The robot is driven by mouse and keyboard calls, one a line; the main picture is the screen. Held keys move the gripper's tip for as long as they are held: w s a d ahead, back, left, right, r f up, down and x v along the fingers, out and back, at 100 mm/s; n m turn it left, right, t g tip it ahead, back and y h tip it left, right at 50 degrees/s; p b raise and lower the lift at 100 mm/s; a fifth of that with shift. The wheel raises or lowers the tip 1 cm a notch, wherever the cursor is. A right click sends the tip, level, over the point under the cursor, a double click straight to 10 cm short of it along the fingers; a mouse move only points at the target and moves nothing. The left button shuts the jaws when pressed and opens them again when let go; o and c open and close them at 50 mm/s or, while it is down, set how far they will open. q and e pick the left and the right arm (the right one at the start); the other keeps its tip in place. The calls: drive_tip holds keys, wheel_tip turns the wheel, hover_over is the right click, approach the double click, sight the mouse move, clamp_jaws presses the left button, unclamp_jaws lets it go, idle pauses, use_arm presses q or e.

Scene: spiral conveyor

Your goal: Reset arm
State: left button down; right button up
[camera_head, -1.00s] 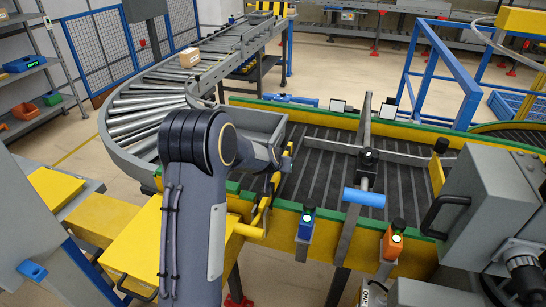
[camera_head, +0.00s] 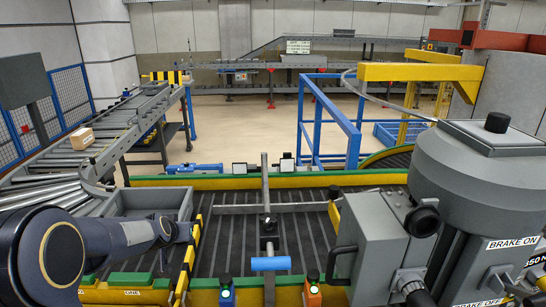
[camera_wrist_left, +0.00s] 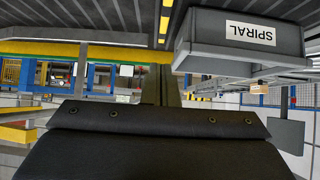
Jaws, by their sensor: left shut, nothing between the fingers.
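My left arm comes in from the lower left in the head view. Its gripper (camera_head: 184,232) is small and dark there, beside the grey tray and the striped bar, and it looks empty. Its fingertips are hard to make out. In the left wrist view a dark plate with screws (camera_wrist_left: 160,130) fills the bottom. My right gripper is not in view.
A grey tray (camera_head: 180,213) lies close to my left gripper; a SPIRAL-labelled tray (camera_wrist_left: 240,50) shows in the wrist view. A black-and-yellow bar (camera_head: 189,256), a blue handle (camera_head: 270,263) and a grey machine (camera_head: 375,250) stand nearby. A carton (camera_head: 80,138) sits on the roller conveyor.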

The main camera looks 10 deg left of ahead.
use_arm(q)
drive_tip(key=s+d+g+h, duration=0.1)
drive_tip(key=s+d, duration=0.4)
drive_tip(key=s, duration=0.6)
drive_tip(key=s+d+r+g+h, duration=0.1)
drive_tip(key=s+d+h, duration=0.2)
drive_tip(key=s+d, duration=0.3)
drive_tip(key=s+d+r+m+g+h, duration=0.1)
drive_tip(key=s+d, duration=0.4)
drive_tip(key=s, duration=1.1)
drive_tip(key=shift+d+g+h, duration=0.2)
drive_tip(key=shift+g+h, duration=0.3)
drive_tip(key=shift+g, duration=0.1)
